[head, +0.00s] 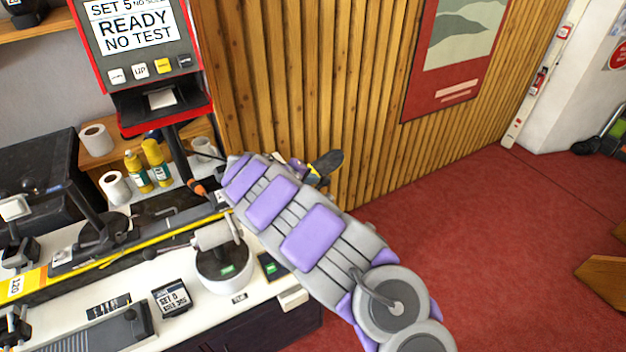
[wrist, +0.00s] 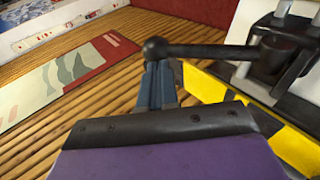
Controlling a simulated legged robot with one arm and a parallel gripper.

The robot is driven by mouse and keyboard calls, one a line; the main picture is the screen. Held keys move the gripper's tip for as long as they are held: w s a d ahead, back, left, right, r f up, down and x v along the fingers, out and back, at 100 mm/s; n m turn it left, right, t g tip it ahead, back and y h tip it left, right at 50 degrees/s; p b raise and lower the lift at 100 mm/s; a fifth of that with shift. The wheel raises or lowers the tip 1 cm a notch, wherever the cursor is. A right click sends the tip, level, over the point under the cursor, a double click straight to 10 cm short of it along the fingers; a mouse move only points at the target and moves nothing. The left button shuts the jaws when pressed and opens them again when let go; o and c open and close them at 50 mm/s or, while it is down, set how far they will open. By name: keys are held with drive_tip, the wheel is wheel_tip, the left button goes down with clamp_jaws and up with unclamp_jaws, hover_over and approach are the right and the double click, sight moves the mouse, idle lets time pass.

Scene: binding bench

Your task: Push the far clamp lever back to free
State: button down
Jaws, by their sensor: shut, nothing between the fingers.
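In the wrist view, a black clamp lever (wrist: 205,51) with a ball knob reaches left from a dark pivot on its clamp (wrist: 275,60). The clamp stands by a yellow rail (wrist: 210,88). My gripper (wrist: 157,76) is shut and empty, its blue-grey fingers directly below the knob in the picture. I cannot tell whether they touch it. In the head view my purple and grey arm reaches across the bench end. My fingers cannot be made out there, and the arm may hide the far lever.
A red-framed screen (head: 130,28) stands behind. The slatted wall (head: 300,70) is close behind my arm. Red floor (head: 480,230) is open at right.

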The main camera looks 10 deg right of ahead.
drive_tip(key=p+v, duration=0.1)
drive_tip(key=v, duration=1.1)
drive_tip(key=shift+a+p, duration=0.15)
drive_tip(key=shift+p, duration=0.2)
drive_tip(key=shift+s+a, duration=0.1)
drive_tip(key=shift+s, duration=0.05)
